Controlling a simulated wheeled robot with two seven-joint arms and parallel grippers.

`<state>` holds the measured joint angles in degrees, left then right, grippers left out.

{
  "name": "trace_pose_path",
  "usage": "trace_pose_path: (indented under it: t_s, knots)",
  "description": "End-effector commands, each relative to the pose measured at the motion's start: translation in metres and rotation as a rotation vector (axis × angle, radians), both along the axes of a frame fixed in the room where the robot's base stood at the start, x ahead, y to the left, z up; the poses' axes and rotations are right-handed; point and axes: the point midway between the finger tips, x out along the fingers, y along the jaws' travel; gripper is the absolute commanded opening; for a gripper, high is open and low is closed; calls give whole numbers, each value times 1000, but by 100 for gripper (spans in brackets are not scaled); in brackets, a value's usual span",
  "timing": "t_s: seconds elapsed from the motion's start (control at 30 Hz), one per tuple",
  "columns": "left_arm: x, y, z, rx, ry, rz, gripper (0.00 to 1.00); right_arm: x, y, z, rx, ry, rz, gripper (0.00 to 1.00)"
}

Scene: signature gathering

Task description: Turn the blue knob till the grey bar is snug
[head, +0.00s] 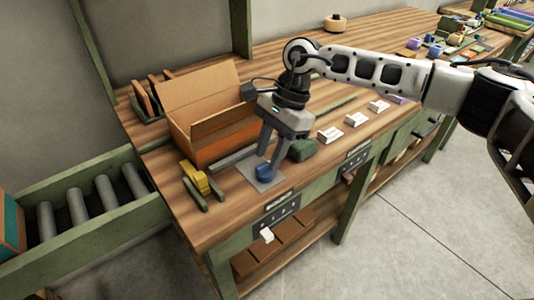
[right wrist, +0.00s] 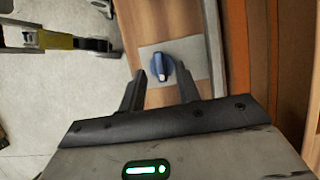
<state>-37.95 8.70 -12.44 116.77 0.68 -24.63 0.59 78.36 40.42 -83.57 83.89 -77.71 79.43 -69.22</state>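The blue knob (head: 264,173) sits on a light grey plate (head: 270,186) near the bench's front edge. My right gripper (head: 267,162) is above it, pointing down. In the right wrist view the knob (right wrist: 161,68) shows between and slightly beyond the two spread fingertips (right wrist: 158,88), with a gap on each side. The gripper is open and holds nothing; contact with the knob cannot be told. A grey bar (head: 232,157) lies beside the cardboard box; whether it is snug cannot be told. My left gripper is not identifiable in either view.
An open cardboard box (head: 212,125) stands behind the knob. A yellow block (head: 195,178) between green rails is at left, and a dark green block (head: 301,150) is to the right. White cards (head: 330,134) lie farther right. A roller rack (head: 85,210) adjoins the bench at left.

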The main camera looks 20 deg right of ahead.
Motion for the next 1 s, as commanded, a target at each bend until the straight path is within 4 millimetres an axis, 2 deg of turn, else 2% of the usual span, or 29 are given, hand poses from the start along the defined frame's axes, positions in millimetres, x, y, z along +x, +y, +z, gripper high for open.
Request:
trace_pose_path:
  t_s: [0.2,0.5,0.53,0.63,1.0]
  knots:
    - [0,0,2,-4,0,7,0,-2,7,-17,1,1,-1,33]
    - [0,0,0,-5,5,9,0,-2,7,-20,0,-1,-1,33]
    - [0,0,0,-4,5,10,0,-2,8,-20,0,-1,-1,27]
    - [0,0,0,-4,5,10,0,-2,8,-19,0,-1,-1,0]
    - [1,1,-1,-2,3,8,0,-3,7,-20,1,-1,-28,0]
